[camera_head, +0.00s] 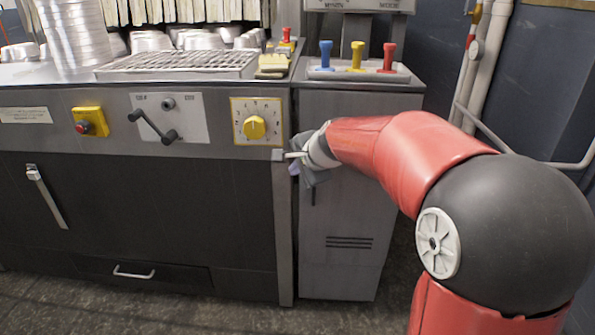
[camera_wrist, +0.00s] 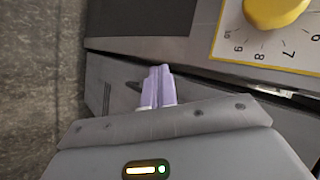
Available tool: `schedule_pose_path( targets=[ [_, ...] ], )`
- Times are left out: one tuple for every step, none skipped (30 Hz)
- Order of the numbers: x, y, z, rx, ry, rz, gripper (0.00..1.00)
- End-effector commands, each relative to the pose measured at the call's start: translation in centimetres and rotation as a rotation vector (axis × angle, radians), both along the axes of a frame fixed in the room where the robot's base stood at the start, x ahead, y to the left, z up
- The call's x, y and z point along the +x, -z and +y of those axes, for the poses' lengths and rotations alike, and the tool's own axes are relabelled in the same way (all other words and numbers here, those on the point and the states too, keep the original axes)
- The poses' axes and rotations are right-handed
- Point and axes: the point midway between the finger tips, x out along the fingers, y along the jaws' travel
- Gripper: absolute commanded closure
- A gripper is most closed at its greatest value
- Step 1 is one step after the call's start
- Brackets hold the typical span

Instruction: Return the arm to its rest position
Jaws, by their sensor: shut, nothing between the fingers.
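My arm reaches in from the right in the head view, red with a large dark joint. My gripper (camera_head: 294,168) is at the front of the grey machine (camera_head: 140,215), by its right edge and below the yellow dial (camera_head: 254,127). In the wrist view my gripper (camera_wrist: 158,75) shows two pale purple fingers close together, shut with nothing between them. The yellow dial also shows in the wrist view (camera_wrist: 272,8) at the upper right. My gripper appears apart from the dial. I cannot tell whether the fingertips touch the machine front.
A stack of pans (camera_head: 75,35) and several loose pans stand on the machine top. A grey cabinet (camera_head: 350,215) with blue, yellow and red levers (camera_head: 357,56) stands to the right. Pipes (camera_head: 478,70) run up the wall behind my arm. Floor shows along the front.

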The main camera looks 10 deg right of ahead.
Motion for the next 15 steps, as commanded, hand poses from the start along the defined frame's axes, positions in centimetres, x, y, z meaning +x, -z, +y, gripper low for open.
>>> schedule_pose_path(
  targets=[
    [-0.7, -0.8, 0.2, 0.000, -0.001, -0.002, 1.00],
    [-1.1, -1.1, 0.3, 0.000, -0.001, -0.002, 1.00],
    [-1.6, -1.6, 0.4, 0.000, -0.002, -0.002, 1.00],
    [-1.9, -1.9, 0.4, 0.000, -0.001, -0.002, 1.00],
    [-2.2, -2.2, 0.5, -0.001, -0.001, -0.002, 1.00],
    [-2.6, -2.5, 0.6, 0.001, -0.001, -0.002, 1.00],
    [-2.8, -2.7, 0.6, 0.001, -0.001, -0.001, 1.00],
    [-3.0, -2.9, 0.7, 0.000, -0.001, -0.001, 1.00],
    [-3.2, -3.1, 0.7, 0.000, -0.001, 0.000, 1.00],
    [-3.4, -3.2, 0.7, -0.002, -0.003, 0.000, 1.00],
    [-3.7, -3.2, 0.7, -0.007, -0.007, 0.000, 1.00],
    [-4.2, -3.4, 0.7, -0.020, -0.016, -0.002, 1.00],
    [-4.7, -3.6, 0.6, -0.036, -0.030, -0.005, 1.00],
    [-5.5, -3.6, 0.5, -0.061, -0.049, -0.006, 1.00],
    [-6.8, -3.7, 0.3, -0.103, -0.084, -0.010, 1.00]
  ],
)
